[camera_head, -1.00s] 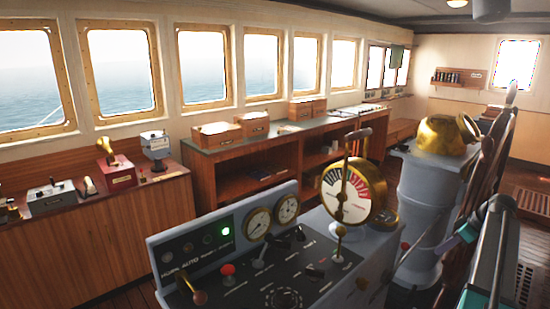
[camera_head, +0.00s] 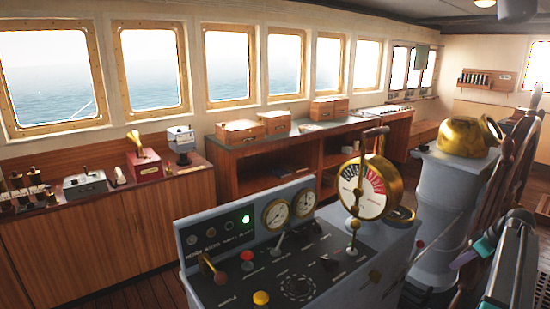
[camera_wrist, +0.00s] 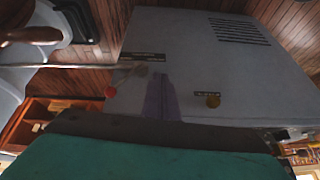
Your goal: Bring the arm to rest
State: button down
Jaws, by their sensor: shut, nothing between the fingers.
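My arm shows at the right edge of the head view, a dark link with teal parts, beside the grey pedestal and the ship's wheel. In the wrist view, my gripper (camera_wrist: 160,97) shows as narrow purple-grey fingers that are together, with nothing between them. A teal part of my arm fills the bottom of that view. The fingers are in front of a grey console side (camera_wrist: 195,60) with a red knob (camera_wrist: 110,92) and a yellow knob (camera_wrist: 213,101). I cannot tell whether they touch it.
The control console (camera_head: 270,272) with levers and a brass engine telegraph (camera_head: 362,188) stands in front. A grey pedestal (camera_head: 450,190) with a brass top and the wooden wheel (camera_head: 512,165) are close to my arm. Wooden cabinets (camera_head: 125,235) line the windows. Some floor is clear behind the console.

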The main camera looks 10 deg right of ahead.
jog(key=s+a+f+m+g+y, duration=0.1)
jog(key=a+f+g, duration=0.2)
jog(key=a+f, duration=1.3)
jog(key=s+a+f+m+g, duration=0.1)
jog(key=a+f+m+g, duration=0.1)
jog(key=a+f, duration=1.4)
jog(key=s+a+f+g+h, duration=0.1)
jog(key=s+a+f+g, duration=0.1)
jog(key=s+a+f, duration=0.45)
jog(key=s+a+f+g, duration=0.1)
jog(key=s+a, duration=0.3)
jog(key=a, duration=0.5)
jog(key=s+a+f+g+h, duration=0.1)
jog(key=s+a+f, duration=0.2)
jog(key=s, duration=0.6)
jog(key=s+a+f+m+g+h, duration=0.1)
jog(key=s+a+f, duration=0.2)
jog(key=s, duration=0.6)
jog(key=shift+s+a+f+g+h, duration=0.2)
jog(key=shift+a+g+h, duration=0.15)
jog(key=shift+a, duration=0.85)
jog(key=shift+w, duration=0.1)
